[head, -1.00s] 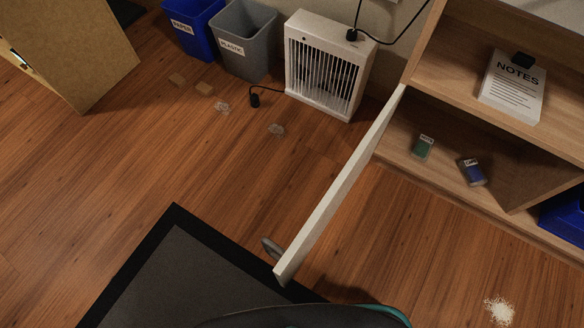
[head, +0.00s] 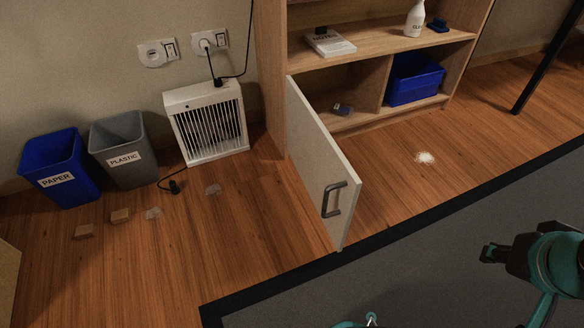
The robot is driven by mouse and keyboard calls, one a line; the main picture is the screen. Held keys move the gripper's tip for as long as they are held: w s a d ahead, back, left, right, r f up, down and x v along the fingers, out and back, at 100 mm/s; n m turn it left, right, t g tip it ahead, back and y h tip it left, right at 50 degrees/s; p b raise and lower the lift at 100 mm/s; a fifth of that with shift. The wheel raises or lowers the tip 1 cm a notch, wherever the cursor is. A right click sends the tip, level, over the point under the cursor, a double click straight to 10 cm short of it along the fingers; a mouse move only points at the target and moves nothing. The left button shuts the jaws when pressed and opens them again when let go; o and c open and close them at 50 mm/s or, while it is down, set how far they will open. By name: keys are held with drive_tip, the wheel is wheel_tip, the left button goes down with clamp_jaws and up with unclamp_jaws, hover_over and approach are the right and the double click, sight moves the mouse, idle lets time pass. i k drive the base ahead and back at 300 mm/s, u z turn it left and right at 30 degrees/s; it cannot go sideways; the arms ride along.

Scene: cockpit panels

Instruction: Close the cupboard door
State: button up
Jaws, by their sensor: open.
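The cupboard door (head: 318,160) is a pale panel hinged at the left side of the wooden cupboard (head: 272,90). It stands wide open, swung out over the floor toward me. Its grey handle (head: 334,199) is on the face turned to the left, near the free edge. My gripper (head: 488,253) is at the right of the head view, over the dark mat. It is open, well to the right of the door and apart from it. Its fingers show small and dark, and nothing is seen between them.
The cupboard's lower shelf holds a blue box (head: 414,79) and a small blue packet (head: 342,109). A white heater (head: 207,122), a grey bin (head: 123,149) and a blue bin (head: 60,167) stand left.

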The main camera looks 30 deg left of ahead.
sight(333, 187)
drive_tip(key=u, duration=1.25)
drive_tip(key=i, duration=0.5)
drive_tip(key=u, duration=1.15)
drive_tip(key=k, duration=0.8)
drive_tip(key=z, duration=1.2)
drive_tip(key=i, duration=0.5)
drive_tip(key=u, duration=0.05)
